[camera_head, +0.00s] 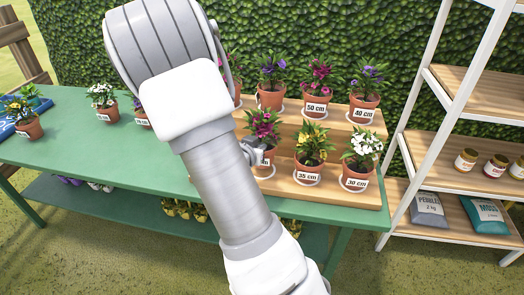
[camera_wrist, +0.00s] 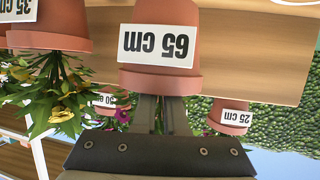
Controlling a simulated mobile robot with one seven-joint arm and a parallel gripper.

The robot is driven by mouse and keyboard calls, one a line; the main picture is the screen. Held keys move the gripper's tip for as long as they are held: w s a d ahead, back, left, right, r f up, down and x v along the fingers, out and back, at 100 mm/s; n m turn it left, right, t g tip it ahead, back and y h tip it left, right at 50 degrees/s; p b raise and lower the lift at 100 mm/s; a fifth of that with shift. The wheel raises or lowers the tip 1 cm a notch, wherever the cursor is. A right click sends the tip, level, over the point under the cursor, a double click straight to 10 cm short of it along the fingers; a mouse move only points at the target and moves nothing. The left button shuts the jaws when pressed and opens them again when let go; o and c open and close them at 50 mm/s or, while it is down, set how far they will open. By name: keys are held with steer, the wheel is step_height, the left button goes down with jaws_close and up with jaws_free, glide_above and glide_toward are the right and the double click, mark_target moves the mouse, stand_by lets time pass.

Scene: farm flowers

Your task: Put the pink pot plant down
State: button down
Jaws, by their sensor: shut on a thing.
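The pink pot plant (camera_head: 264,128) is at the left of the lower step of the wooden stand (camera_head: 338,196), over a white ring. Its terracotta pot (camera_wrist: 188,78) fills the upper middle of the wrist view, upside down, with a "65 cm" label. My gripper (camera_wrist: 160,112) is shut on this pot, its fingers at the rim side. In the head view my gripper (camera_head: 250,152) is at the pot's left, partly hidden by my arm. I cannot tell whether the pot's base touches the step.
A yellow plant labelled 35 cm (camera_head: 313,148) and a white plant labelled 30 cm (camera_head: 361,150) stand close to its right. Several potted plants, including one labelled 50 cm (camera_head: 317,86), stand on the step behind. A green table (camera_head: 70,140) carries the stand; shelves (camera_head: 455,180) stand right.

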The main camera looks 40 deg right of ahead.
steer(key=shift+f+b, duration=0.3)
steer(key=shift+f, duration=1)
steer(key=shift+f, duration=0.3)
steer(key=c, duration=1)
jaws_free()
steer(key=shift+o, duration=0.2)
steer(key=shift+r, duration=0.15)
